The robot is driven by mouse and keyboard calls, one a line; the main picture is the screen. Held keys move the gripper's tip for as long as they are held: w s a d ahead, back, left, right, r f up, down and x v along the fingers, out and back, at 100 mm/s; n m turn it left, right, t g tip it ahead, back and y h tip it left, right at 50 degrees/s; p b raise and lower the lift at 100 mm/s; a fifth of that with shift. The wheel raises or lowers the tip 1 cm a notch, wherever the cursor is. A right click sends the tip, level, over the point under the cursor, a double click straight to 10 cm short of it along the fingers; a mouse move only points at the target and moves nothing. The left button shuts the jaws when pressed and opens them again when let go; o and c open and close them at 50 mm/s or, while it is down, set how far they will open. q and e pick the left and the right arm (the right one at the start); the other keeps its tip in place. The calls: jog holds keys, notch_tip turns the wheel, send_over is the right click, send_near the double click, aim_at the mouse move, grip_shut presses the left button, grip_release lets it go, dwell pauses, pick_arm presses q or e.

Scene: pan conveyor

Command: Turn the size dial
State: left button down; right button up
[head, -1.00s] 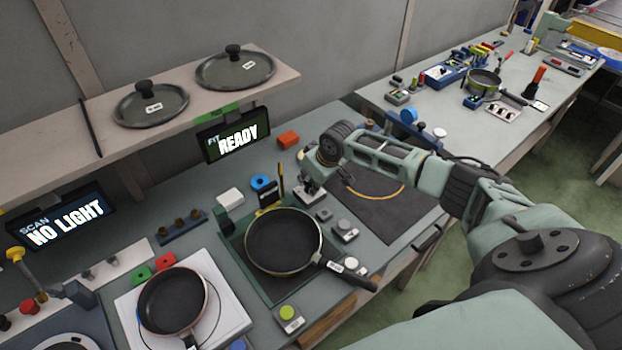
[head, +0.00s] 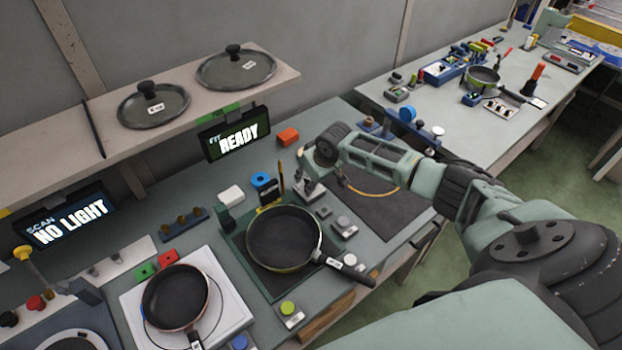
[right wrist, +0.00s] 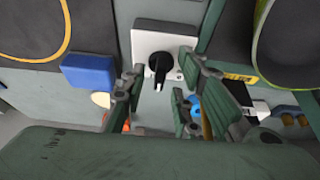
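The size dial (right wrist: 160,66) is a black knob on a white square plate, seen in the right wrist view. Its pointer end faces down in that picture. My right gripper (right wrist: 160,84) is open, with its fingers to the left and right of the knob; I cannot tell whether either touches it. In the head view my right gripper (head: 309,186) reaches down just behind the pan on the green mat, and the dial is hidden there. My left gripper is not in view.
A black pan (head: 283,238) lies on the green mat close to the gripper. Another pan (head: 175,297) sits on a white plate at left. A screen (head: 234,137) reads "FIT READY"; another (head: 68,218) reads "SCAN NO LIGHT". A blue block (right wrist: 88,71) is near the fingers.

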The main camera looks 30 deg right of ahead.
jog(key=v, duration=1.2)
jog(key=shift+s+f, duration=0.1)
